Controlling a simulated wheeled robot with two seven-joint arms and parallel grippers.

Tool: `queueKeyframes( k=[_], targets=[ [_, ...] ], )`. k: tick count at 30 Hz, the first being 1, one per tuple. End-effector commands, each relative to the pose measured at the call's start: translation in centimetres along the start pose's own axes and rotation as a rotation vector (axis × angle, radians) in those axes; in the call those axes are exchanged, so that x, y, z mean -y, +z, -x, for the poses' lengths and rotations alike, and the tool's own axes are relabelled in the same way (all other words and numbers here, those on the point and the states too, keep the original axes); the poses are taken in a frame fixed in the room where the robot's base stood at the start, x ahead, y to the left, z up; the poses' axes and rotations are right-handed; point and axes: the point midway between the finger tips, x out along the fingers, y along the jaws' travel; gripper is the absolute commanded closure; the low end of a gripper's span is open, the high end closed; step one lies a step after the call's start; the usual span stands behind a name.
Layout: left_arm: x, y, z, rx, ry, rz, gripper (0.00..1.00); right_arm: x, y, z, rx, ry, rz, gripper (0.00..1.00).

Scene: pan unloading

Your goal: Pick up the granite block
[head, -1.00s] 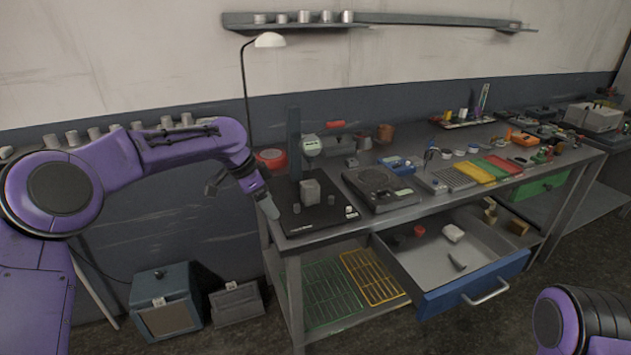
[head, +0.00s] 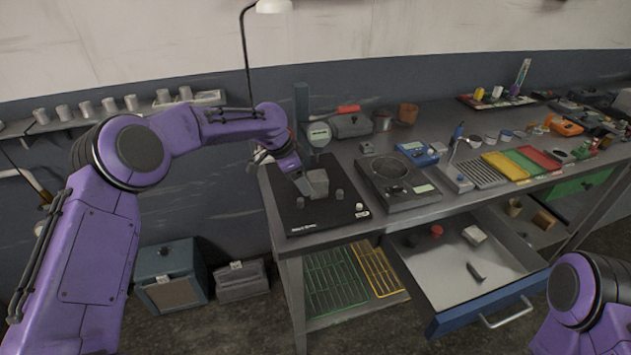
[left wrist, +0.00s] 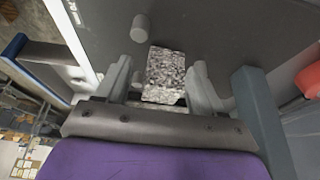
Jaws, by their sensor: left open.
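The granite block (head: 318,182), a small speckled grey cuboid, stands on the dark base plate (head: 290,220) of the gauge stand at the bench's left end. My left gripper (head: 303,184) is right at the block, partly covering its left side. In the left wrist view the block (left wrist: 164,70) lies between the two fingers of my open left gripper (left wrist: 160,66), with a gap on each side. My right gripper is out of view; only part of that arm shows at the lower right.
The gauge stand's column (head: 301,102) rises behind the block. Small grey cylinders (head: 339,195) stand beside it, and a dark scale (head: 395,180) lies to the right. An open blue-fronted drawer (head: 478,303) juts out below the bench (head: 372,226).

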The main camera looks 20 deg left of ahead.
Motion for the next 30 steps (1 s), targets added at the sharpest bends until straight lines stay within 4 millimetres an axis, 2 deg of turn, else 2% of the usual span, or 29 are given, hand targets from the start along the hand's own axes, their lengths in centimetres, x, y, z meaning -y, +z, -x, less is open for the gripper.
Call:
queueKeyframes(
  k=[1, 5, 12, 14, 18, 19, 30],
  targets=[
    [-0.1, -0.5, -0.9, 0.005, 0.007, 0.001, 0.32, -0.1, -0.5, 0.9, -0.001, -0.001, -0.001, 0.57],
    [0.0, -0.4, -3.1, 0.004, 0.006, 0.002, 0.32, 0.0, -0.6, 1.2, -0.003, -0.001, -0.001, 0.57],
    [0.0, -0.3, -3.6, 0.003, 0.005, 0.001, 0.32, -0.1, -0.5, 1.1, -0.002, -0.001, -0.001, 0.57],
    [0.0, -0.3, -3.6, 0.003, 0.005, 0.001, 0.48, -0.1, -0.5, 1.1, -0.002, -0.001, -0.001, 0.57],
    [0.0, -0.3, -3.5, 0.003, 0.005, 0.001, 0.94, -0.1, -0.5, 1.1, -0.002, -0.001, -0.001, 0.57],
    [0.0, -0.3, -3.5, 0.003, 0.005, 0.001, 1.0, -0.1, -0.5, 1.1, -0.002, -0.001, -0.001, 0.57],
    [0.1, -0.3, -3.5, 0.003, 0.004, 0.001, 1.0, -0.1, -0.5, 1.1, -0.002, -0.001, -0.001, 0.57]
  ],
)
